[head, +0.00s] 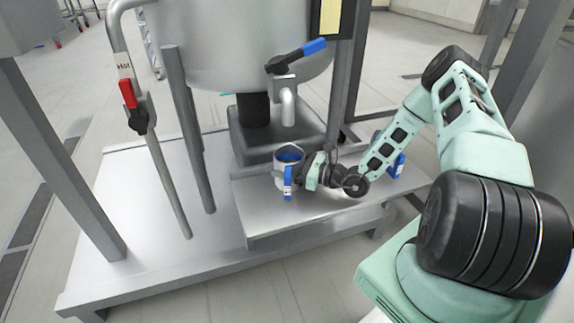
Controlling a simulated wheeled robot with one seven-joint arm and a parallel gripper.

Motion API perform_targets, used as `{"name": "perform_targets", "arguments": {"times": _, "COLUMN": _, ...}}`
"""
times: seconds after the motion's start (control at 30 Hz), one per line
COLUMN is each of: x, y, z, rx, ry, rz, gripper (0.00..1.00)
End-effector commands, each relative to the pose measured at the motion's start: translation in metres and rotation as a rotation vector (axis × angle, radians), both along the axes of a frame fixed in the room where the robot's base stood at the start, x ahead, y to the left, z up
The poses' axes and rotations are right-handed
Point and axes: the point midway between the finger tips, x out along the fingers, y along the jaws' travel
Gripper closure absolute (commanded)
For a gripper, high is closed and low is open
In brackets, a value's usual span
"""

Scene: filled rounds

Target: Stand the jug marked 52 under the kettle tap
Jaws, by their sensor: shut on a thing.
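A pale jug (281,172) with blue showing inside its rim and a blue handle towards me is at the steel shelf (262,216) in front of the kettle. A small label shows low on the handle, but I cannot read its number. My gripper (302,172) is shut on the jug from the right; its fingertips are partly hidden. The kettle tap (288,106) has a blue lever, and its spout points down above the jug, nearly in line with it in this view. I cannot tell whether the jug's base touches the shelf.
Another thing with a blue handle (399,166) stands at the shelf's right end, partly hidden behind my arm. A pipe with a red-levered valve (130,95), marked Hot, and steel posts stand to the left. The shelf left of the jug is clear.

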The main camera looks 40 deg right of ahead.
Motion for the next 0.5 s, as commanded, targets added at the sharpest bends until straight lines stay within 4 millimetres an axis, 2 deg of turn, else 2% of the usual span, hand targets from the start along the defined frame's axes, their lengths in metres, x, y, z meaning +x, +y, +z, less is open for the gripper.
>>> {"name": "perform_targets", "arguments": {"times": 0.03, "x": -0.0001, "y": -0.0001, "z": -0.0015, "rx": 0.0, "ry": 0.0, "rz": 0.0, "gripper": 0.21}}
{"name": "perform_targets", "arguments": {"times": 0.1, "x": -0.0002, "y": -0.0001, "z": -0.0011, "rx": 0.0, "ry": 0.0, "rz": 0.0, "gripper": 0.02}}
{"name": "perform_targets", "arguments": {"times": 0.5, "x": -0.0038, "y": -0.003, "z": 0.0027, "rx": 0.0, "ry": 0.001, "rz": -0.002, "gripper": 0.02}}
